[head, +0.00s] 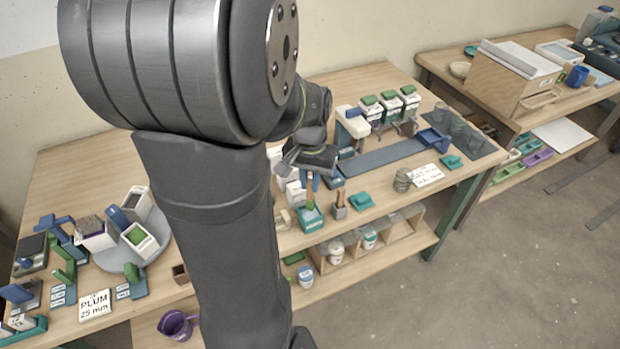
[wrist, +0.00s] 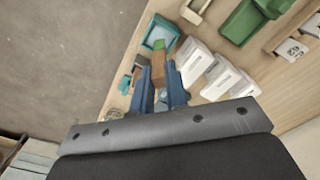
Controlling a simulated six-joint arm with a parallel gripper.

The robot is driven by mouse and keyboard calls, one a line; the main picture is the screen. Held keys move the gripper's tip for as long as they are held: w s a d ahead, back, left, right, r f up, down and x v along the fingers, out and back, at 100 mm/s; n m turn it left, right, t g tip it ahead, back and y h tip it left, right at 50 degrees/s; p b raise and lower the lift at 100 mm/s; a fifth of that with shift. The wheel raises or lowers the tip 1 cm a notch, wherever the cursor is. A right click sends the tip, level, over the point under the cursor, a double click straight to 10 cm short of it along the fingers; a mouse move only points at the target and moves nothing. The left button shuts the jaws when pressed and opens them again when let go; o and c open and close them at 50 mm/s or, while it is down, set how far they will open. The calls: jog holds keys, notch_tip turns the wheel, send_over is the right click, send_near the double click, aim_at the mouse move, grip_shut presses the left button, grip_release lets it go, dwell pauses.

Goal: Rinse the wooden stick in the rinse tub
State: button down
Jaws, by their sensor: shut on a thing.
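The wooden stick (head: 310,190) is upright in the head view, held by my gripper (head: 312,177), which is shut on it. Its lower end looks green and is over or inside the teal rinse tub (head: 311,222); I cannot tell whether it touches the water or walls. In the wrist view, the blue fingers of my gripper (wrist: 159,82) close around the brown stick (wrist: 171,73), with the rinse tub (wrist: 153,30) just beyond the green end. The fingers hide the stick's upper part.
A brown holder (head: 340,208) with upright pieces stands close right of the tub, near a teal block (head: 361,202). A round turntable (head: 155,255) with containers is at left. The table's front edge is near the tub.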

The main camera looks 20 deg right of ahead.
jog(key=shift+f, duration=3)
jog(key=shift+a, duration=0.25)
